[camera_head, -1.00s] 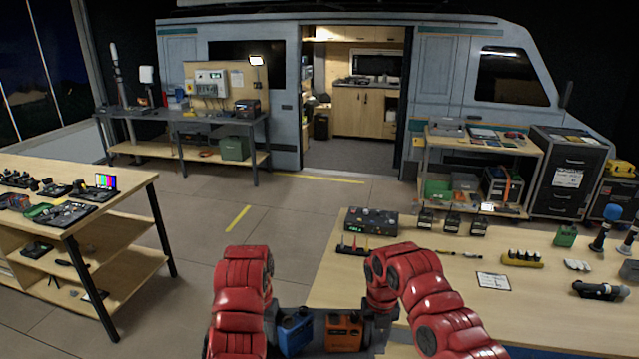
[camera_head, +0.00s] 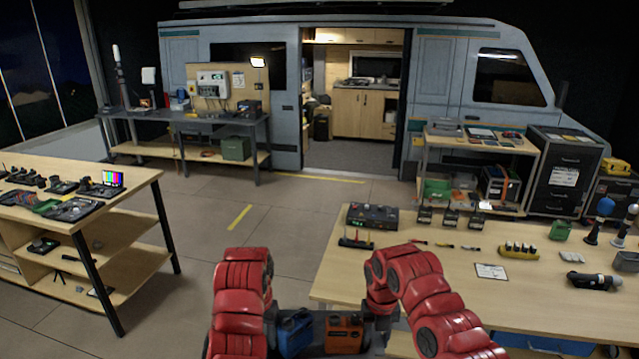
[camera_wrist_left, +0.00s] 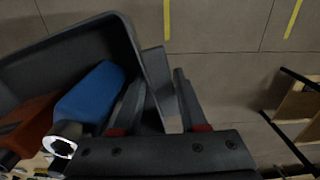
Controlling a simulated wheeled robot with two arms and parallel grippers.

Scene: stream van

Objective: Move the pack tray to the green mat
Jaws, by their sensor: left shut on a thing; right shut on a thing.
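The dark pack tray (camera_head: 313,321) is held in front of me at the bottom of the head view. It carries a blue pack (camera_head: 295,333) and an orange pack (camera_head: 343,333). In the left wrist view my left gripper (camera_wrist_left: 158,82) is shut on the end of the tray (camera_wrist_left: 125,35), with the blue pack (camera_wrist_left: 90,93) and the orange pack (camera_wrist_left: 28,122) inside. My right gripper (camera_head: 383,318) is shut on the tray's right end; its fingertips are mostly hidden by the arm. I cannot make out a green mat.
A wooden table (camera_head: 440,295) with small gear lies close ahead and right of the tray. Another wooden bench (camera_head: 135,190) stands at the left. Open floor (camera_head: 215,235) lies between them, with yellow marks. The van (camera_head: 440,70) stands behind.

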